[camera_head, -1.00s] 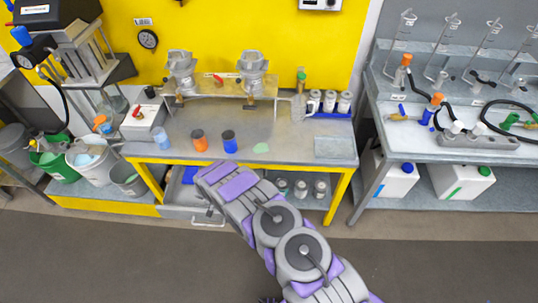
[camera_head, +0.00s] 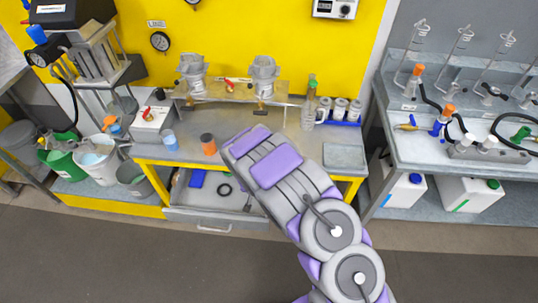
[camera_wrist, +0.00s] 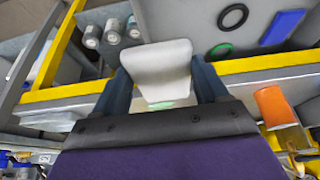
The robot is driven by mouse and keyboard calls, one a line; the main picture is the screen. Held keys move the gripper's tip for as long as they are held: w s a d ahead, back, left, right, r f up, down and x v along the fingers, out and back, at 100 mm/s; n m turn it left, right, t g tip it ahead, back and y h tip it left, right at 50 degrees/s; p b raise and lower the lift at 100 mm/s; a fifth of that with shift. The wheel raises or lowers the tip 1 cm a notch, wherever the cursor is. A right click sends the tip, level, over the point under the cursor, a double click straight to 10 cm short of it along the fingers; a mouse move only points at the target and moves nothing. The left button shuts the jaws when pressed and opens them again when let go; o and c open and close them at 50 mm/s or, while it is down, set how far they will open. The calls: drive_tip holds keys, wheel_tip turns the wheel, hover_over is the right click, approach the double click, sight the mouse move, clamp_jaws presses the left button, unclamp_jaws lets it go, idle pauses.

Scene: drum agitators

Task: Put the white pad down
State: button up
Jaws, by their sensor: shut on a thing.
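The white pad (camera_wrist: 158,62) is held between the two dark fingers of my gripper (camera_wrist: 163,76) in the wrist view. It sticks out past the fingertips and seems apart from the surfaces behind it. In the head view my arm hides the gripper and the pad. An open grey drawer (camera_head: 216,220) juts from under the front of the yellow-framed table (camera_head: 283,132). In it lie a blue block (camera_wrist: 282,26), a black ring (camera_wrist: 233,17) and a green ring (camera_wrist: 220,50).
An orange cup (camera_head: 208,144) and a light blue cup (camera_head: 170,140) stand on the table. A grey mat (camera_head: 344,156) lies at its right end. The drawer's middle is largely bare.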

drive_tip(key=s+d+r, duration=0.1)
drive_tip(key=d+r, duration=1.2)
drive_tip(key=d, duration=0.2)
drive_tip(key=s+d+r, duration=0.2)
drive_tip(key=d+r, duration=1.2)
drive_tip(key=d, duration=0.1)
drive_tip(key=shift+s+r, duration=0.15)
drive_tip(key=shift+s, duration=0.1)
drive_tip(key=shift+s+d, duration=0.1)
drive_tip(key=shift+s, duration=0.05)
drive_tip(key=shift+w, duration=0.25)
